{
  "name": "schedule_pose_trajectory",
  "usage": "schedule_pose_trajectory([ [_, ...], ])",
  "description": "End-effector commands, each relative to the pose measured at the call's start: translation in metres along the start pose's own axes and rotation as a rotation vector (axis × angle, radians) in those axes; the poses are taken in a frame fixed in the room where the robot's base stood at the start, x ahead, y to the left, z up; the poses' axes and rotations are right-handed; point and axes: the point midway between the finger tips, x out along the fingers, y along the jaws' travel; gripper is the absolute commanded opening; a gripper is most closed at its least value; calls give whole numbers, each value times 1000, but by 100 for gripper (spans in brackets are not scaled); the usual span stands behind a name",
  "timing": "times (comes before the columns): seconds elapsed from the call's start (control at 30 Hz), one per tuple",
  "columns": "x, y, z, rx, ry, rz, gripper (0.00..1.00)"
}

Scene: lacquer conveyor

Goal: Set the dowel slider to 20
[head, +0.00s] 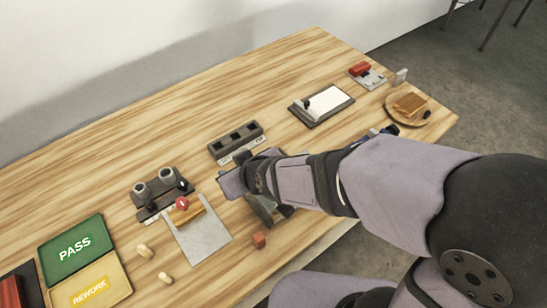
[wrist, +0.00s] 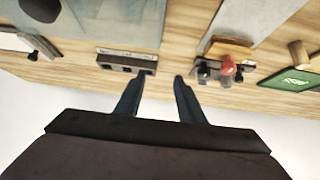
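I cannot make out the dowel slider or the number 20 for sure. A dark block with several square slots (head: 236,141) has a pale printed strip along its front edge; it also shows in the wrist view (wrist: 127,62), its print too small to read. My gripper (wrist: 156,84) is open, with nothing between its fingers. In the head view my gripper is just in front of the slotted block, above a grey fixture (head: 266,208) that my arm partly hides. Its fingertips are hard to see there.
A dark fixture (head: 160,188), a red knob (head: 182,203) and a grey plate (head: 203,242) stand left. A white-topped panel (head: 322,104) and a round plate (head: 393,112) are right.

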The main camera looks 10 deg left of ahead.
Motion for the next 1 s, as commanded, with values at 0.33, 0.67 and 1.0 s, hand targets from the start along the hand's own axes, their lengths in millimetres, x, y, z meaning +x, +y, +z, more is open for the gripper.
schedule_pose_trajectory([
  [0.33,-34,49,12,62,-117,37,35],
  [0.67,-52,70,22,93,-178,50,35],
  [1.0,-55,73,24,97,-187,51,35],
])
